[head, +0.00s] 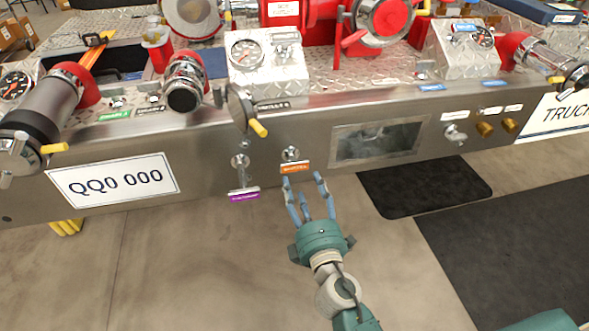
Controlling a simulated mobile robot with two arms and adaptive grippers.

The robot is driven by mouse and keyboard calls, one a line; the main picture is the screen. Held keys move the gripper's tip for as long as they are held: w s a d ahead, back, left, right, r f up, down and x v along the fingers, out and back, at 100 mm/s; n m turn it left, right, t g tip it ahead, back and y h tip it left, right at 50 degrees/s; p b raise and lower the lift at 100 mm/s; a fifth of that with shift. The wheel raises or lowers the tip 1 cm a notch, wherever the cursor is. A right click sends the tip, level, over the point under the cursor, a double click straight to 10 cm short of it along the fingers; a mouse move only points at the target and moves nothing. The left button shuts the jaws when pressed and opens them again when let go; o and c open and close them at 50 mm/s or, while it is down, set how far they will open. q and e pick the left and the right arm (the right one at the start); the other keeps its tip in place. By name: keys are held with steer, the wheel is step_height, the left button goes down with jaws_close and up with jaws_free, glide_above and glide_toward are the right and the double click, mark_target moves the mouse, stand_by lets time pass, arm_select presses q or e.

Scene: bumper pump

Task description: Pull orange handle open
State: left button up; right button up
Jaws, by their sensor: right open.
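The orange-labelled handle (291,154) is a small metal pull knob on the front face of the steel bumper, with an orange tag (295,168) just below it. The knob looks pushed in close to the panel. My right gripper (304,188) is open and empty, its blue-grey fingers spread and pointing up toward the panel. Its fingertips are just below the orange tag in the picture; I cannot tell whether they touch it. My left gripper is not in view.
Left of the orange handle, a purple-labelled handle (243,178) sticks out of the panel. A yellow-tipped lever (259,128) hangs above it. A recessed window (378,143) lies to the right. Dark mats (425,187) lie on the floor; the floor at lower left is clear.

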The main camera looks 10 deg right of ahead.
mark_target(295, 166)
steer(key=w, duration=0.8)
steer(key=shift+w+p, duration=0.3)
steer(key=shift+w, duration=0.05)
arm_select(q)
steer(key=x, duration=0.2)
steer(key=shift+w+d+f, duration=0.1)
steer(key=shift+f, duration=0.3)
arm_select(e)
steer(key=shift+w, duration=0.45)
